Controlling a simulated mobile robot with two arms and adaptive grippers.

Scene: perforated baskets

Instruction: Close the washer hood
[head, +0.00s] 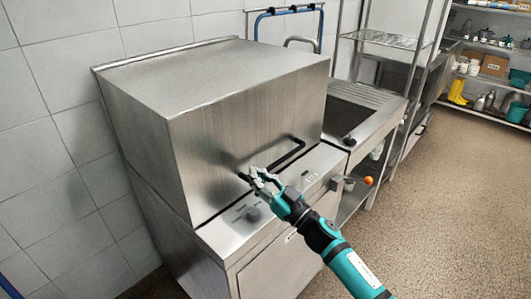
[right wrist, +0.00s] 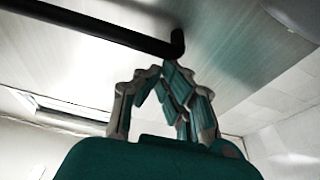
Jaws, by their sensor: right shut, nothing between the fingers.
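The washer hood (head: 235,125) is a large stainless steel box against the tiled wall. It is down, its lower front edge meeting the washer body (head: 265,225) with no gap that I can see. A dark bar handle (head: 290,155) runs along the lower front of the hood; it also shows in the right wrist view (right wrist: 95,27). My right gripper (head: 257,177) is at the left end of the handle, shut and empty. In the right wrist view its fingers (right wrist: 165,75) are just below the handle's bent end; I cannot tell whether they touch. My left gripper is out of view.
A steel sink counter (head: 362,112) with a drainboard adjoins the washer on the right. Shelves with containers stand at the far right. The floor (head: 450,210) at right is clear.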

